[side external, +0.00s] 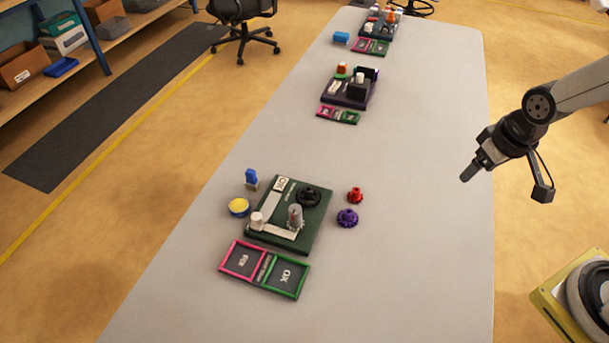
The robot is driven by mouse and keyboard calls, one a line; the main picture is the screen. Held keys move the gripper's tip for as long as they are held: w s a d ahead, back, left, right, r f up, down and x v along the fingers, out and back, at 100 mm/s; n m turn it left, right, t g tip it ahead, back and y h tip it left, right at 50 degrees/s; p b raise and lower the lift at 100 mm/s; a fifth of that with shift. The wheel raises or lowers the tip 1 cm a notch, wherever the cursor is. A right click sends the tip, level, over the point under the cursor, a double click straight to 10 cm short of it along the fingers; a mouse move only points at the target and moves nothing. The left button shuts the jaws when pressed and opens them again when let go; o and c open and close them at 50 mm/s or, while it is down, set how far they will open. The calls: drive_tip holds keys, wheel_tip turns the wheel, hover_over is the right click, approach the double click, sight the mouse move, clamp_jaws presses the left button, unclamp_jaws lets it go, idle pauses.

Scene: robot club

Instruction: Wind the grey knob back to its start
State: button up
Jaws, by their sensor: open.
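A dark green board (262,210) lies on the table, left of the middle of the picture. A grey upright knob (295,217) stands on its right part, with a small red mark on its side. A pale flat strip runs along the board below it. My gripper (468,176) is over the table's right side, well to the right of the knob and apart from everything. It is open and empty; the fingers are small here and their gap is hard to see. The knob's turning angle cannot be read.
A black wheel (308,197) and a white cylinder (257,220) are also on the board. Red (355,195) and purple (347,217) wheels lie to its right. A blue piece (251,178) and yellow-topped disc (239,206) lie left. Pink-and-green trays (243,278) lie in front.

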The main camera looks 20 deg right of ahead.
drive_tip(key=w+a, duration=0.6)
drive_tip(key=w, duration=0.2)
drive_tip(key=g, duration=0.3)
hover_over(295, 208)
wheel_tip(295, 208, down, 8)
drive_tip(key=shift+f, duration=3.9)
clamp_jaws()
